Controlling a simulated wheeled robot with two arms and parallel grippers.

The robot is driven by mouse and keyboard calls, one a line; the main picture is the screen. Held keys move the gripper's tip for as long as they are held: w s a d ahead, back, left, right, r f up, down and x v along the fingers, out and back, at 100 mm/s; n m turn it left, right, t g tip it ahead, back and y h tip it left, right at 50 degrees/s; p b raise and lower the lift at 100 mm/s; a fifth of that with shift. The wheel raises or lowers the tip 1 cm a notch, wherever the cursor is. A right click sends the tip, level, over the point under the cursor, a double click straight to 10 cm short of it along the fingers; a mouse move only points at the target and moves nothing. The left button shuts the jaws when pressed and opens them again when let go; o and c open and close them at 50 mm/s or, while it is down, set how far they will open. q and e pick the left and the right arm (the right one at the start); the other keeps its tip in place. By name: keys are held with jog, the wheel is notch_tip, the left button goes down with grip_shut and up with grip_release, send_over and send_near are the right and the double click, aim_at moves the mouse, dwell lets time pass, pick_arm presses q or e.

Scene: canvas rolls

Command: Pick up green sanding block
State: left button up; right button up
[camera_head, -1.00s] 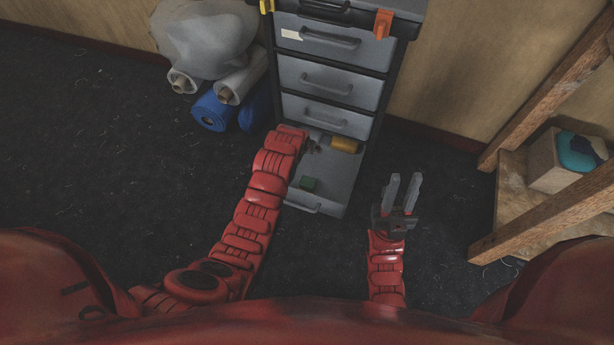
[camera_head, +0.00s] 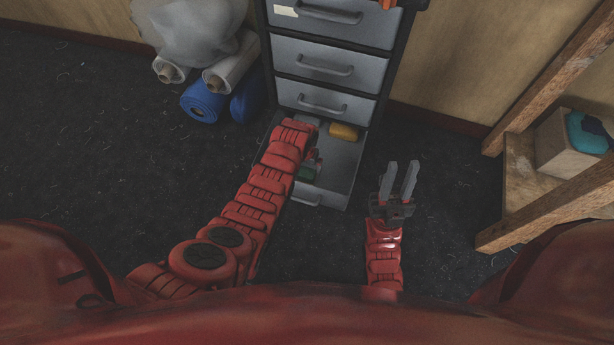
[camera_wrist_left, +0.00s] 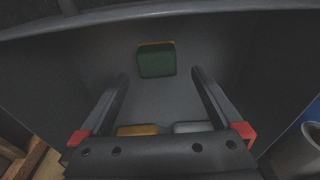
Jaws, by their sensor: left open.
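The green sanding block (camera_head: 306,174) lies in the open bottom drawer (camera_head: 341,172), near its front. In the left wrist view the block (camera_wrist_left: 156,62) has a dark green top and a thin orange edge. My left gripper (camera_wrist_left: 159,76) is open and empty, inside or just above the drawer. Its fingers point toward the block, which shows just beyond and between the fingertips, with no visible contact. In the head view my left arm hides most of this gripper and part of the block. My right gripper (camera_head: 399,178) is open and empty, right of the drawer.
A yellow item (camera_head: 344,131) and a grey item (camera_wrist_left: 193,127) lie toward the drawer's back. Closed drawers (camera_head: 318,60) rise above. Fabric rolls (camera_head: 205,101) stand left of the cabinet. A wooden shelf (camera_head: 520,185) is at right. Dark floor is clear around the cabinet front.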

pick_arm(q)
jog(key=shift+w+f, duration=0.1)
jog(key=shift+f, duration=0.5)
jog(key=shift+d+f+b, duration=0.15)
jog(key=shift+f+b, duration=0.65)
jog(key=shift+f, duration=0.45)
jog(key=shift+d+f+b, duration=0.1)
jog(key=shift+f+b, duration=0.65)
jog(key=shift+f, duration=0.5)
jog(key=shift+c, duration=0.3)
jog(key=c, duration=1.3)
jog(key=shift+o, duration=0.2)
jog(key=shift+w+r, duration=0.1)
jog(key=shift+r, duration=0.1)
